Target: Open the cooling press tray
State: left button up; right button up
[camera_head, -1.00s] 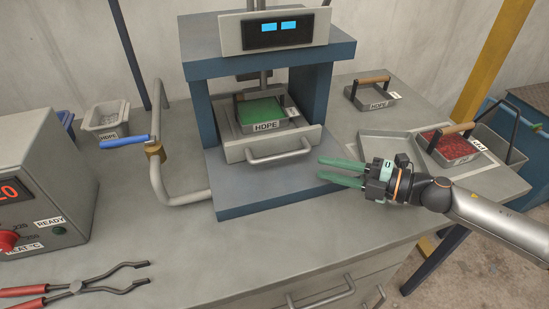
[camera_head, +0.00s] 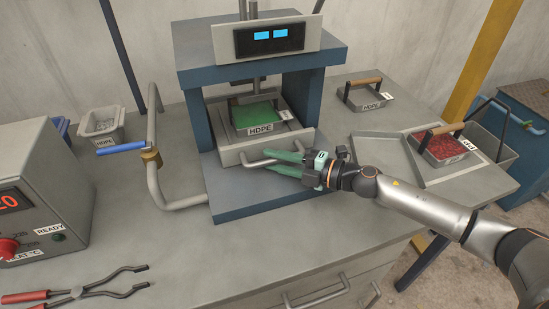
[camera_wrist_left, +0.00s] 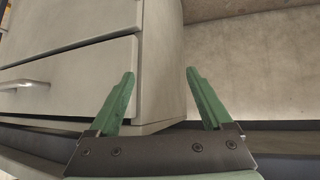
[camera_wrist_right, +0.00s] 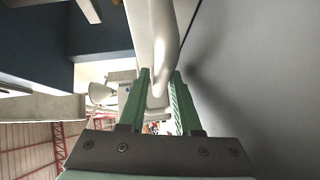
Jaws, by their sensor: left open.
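The cooling press tray (camera_head: 231,156) is a grey slab with a bar handle (camera_head: 252,163) on its front. It sits between the blue press posts, bearing a mould with green material (camera_head: 255,115) labelled HDPE.
Tongs (camera_head: 80,292) lie at the front left beside the heater box (camera_head: 40,190). A flat tray (camera_head: 378,160) and a mould with red material (camera_head: 445,147) lie to the right.

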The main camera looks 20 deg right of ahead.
jog(key=shift+w+a, duration=0.15)
grip_shut()
dwell(1.4)
